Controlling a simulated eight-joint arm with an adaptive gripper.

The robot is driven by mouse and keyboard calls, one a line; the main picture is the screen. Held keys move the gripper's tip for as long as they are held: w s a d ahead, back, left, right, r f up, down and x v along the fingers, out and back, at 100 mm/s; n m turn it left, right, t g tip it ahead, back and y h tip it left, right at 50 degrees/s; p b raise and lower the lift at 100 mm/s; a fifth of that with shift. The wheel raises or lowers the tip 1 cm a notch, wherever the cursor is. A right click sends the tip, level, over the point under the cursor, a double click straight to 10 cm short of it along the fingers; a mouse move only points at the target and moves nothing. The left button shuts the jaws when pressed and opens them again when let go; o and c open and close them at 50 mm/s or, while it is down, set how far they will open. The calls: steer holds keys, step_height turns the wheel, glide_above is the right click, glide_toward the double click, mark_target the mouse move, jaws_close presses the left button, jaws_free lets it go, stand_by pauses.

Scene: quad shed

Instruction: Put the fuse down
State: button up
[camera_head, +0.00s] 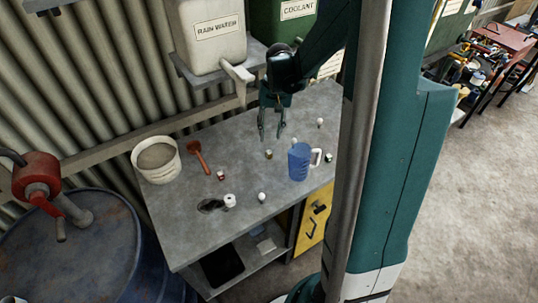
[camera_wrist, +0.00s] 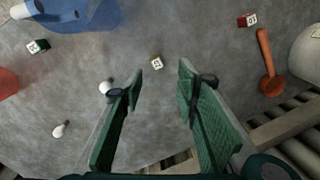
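Several small fuse-like blocks with white marked faces lie on the grey workbench (camera_head: 185,225); I cannot tell which one is the task's fuse. A yellowish block (camera_head: 268,154) lies below my gripper (camera_head: 272,137), and in the wrist view the same block (camera_wrist: 157,61) shows just beyond the gap between the fingertips. A red block (camera_head: 221,175) lies to its left and a green block (camera_head: 329,157) lies to the right, by the jug. My gripper (camera_wrist: 161,78) points down above the bench with its fingers apart. Nothing shows between them.
A blue jug (camera_head: 299,162) with a white handle stands right of my gripper. A red scoop (camera_head: 198,156) and a pale bucket (camera_head: 157,163) are on the left. Small white bulbs (camera_head: 262,197) are scattered about. A rain-water tank (camera_head: 208,40) with a spout sits on a shelf above.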

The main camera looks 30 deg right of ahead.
steer(key=m+y, duration=0.1)
steer(key=m, duration=0.3)
steer(key=d+m+y, duration=0.1)
steer(key=m, duration=0.3)
steer(key=d+m+y, duration=0.1)
steer(key=m, duration=0.3)
steer(key=shift+r, duration=0.2)
steer(key=shift+w, duration=0.1)
glide_above(270, 151)
steer(key=d, duration=0.2)
steer(key=shift+f, duration=3.45)
steer(key=shift+f, duration=0.1)
steer(key=shift+x, duration=2.45)
steer(key=shift+a, duration=0.1)
